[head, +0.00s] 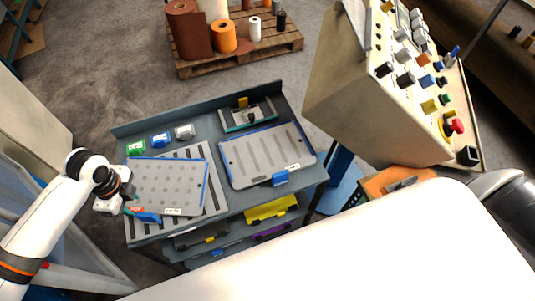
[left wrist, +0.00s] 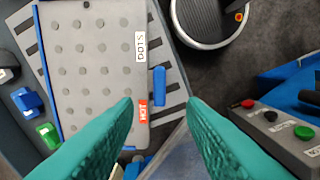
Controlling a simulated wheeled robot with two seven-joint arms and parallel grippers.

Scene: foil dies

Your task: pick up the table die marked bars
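A grey plate with long bar-shaped slots (head: 240,172), the bars die by its pattern, lies on the right of the blue-grey table in the head view. It has a blue edge, a blue handle (head: 280,178) and a small white label, too small to read. A dotted plate (head: 160,172) lies left of it, over a striped surface (head: 216,198). In the left wrist view the dotted plate (left wrist: 88,65) carries a white label and an orange-red tag. My left gripper (left wrist: 160,103), teal-fingered, is open and empty near the dotted plate's handle (left wrist: 159,86). My right gripper is not visible.
Small green (head: 135,148), blue (head: 160,139) and grey (head: 185,132) blocks sit at the back left of the table. A grey device (head: 248,117) stands at the back. A control console (head: 350,100) stands to the right. Lower shelves hold yellow and purple items.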

